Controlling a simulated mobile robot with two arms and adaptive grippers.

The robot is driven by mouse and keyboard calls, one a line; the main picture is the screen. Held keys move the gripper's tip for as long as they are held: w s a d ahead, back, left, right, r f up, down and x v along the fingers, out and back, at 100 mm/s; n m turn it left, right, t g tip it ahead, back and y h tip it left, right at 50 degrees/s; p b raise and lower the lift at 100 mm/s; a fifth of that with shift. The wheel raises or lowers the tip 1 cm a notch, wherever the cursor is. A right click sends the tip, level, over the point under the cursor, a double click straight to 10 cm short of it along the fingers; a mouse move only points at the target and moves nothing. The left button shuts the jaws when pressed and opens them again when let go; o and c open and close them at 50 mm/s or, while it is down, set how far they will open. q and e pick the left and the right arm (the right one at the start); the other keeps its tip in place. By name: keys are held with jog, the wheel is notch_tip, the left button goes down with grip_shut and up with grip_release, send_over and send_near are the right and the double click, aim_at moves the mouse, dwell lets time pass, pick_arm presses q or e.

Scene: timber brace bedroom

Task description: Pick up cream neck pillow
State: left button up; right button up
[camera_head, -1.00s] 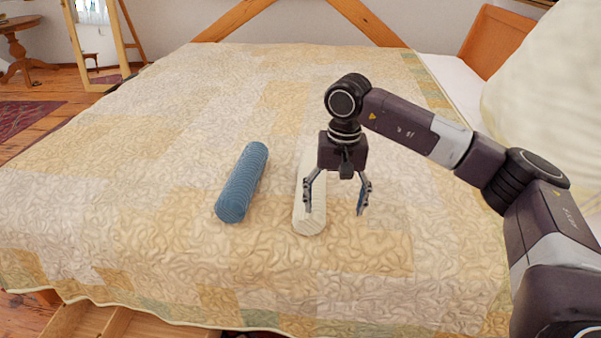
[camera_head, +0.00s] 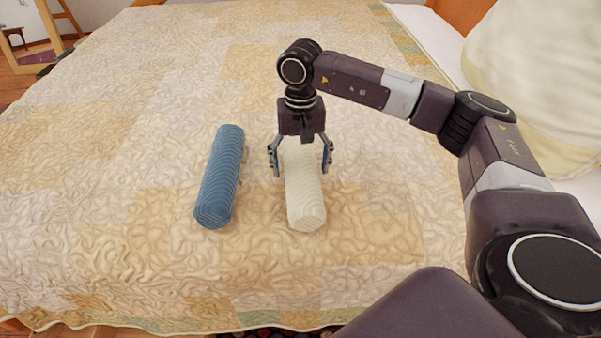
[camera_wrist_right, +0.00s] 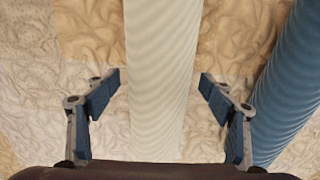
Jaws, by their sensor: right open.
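The cream neck pillow (camera_head: 306,199) is a ribbed cylinder lying lengthwise on the bed, its near end toward me. My right gripper (camera_head: 301,172) is open over it, one finger on each side. In the right wrist view the cream pillow (camera_wrist_right: 160,70) runs between the two open fingers of the gripper (camera_wrist_right: 160,90), with a gap to each fingertip. The gripper's palm hides the pillow's far end in the head view. My left gripper is not in view.
A blue ribbed cylinder pillow (camera_head: 219,180) lies left of the cream one, with a narrow gap; it also shows in the right wrist view (camera_wrist_right: 290,90). The quilted bed (camera_head: 130,230) is otherwise clear nearby. A large cream pillow (camera_head: 540,75) is at the upper right.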

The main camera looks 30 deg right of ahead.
notch_tip(320, 180, down, 3)
jog(key=shift+r, duration=0.1)
jog(key=shift+c, duration=0.2)
jog(key=c, duration=1.5)
